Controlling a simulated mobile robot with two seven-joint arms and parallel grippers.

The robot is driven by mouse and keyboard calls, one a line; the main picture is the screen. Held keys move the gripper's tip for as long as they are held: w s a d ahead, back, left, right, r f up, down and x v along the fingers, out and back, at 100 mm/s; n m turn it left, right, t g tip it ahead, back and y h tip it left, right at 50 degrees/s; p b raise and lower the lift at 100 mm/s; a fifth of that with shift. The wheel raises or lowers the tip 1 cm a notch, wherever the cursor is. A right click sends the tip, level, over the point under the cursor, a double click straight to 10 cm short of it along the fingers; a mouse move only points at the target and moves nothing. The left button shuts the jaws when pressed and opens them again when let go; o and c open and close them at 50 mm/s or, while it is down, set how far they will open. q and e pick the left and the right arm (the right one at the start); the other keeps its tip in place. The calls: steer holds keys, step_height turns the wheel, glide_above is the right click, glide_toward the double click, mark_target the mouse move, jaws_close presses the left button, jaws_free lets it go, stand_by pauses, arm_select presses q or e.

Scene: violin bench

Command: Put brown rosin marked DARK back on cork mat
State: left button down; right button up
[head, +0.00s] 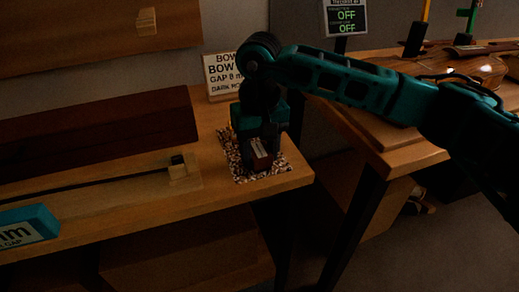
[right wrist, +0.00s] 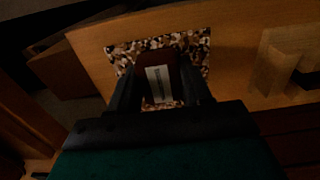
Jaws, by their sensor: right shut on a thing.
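The brown rosin (head: 259,156) is a dark brown block with a pale label, too small to read. It also shows in the right wrist view (right wrist: 157,75), between the two fingers. My right gripper (head: 258,150) is shut on it, pointing down over the speckled cork mat (head: 279,165). The mat also shows in the right wrist view (right wrist: 124,51), spreading out around the rosin. I cannot tell whether the rosin touches the mat. My left gripper is not in view.
A bow (head: 110,182) lies on the bench left of the mat, its end at a wooden block (head: 185,175). A sign (head: 222,74) stands behind the mat. A teal gauge block (head: 28,228) lies front left. The bench's right edge is close to the mat.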

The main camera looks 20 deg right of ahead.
steer(key=shift+f, duration=0.1)
steer(key=o, duration=1.1)
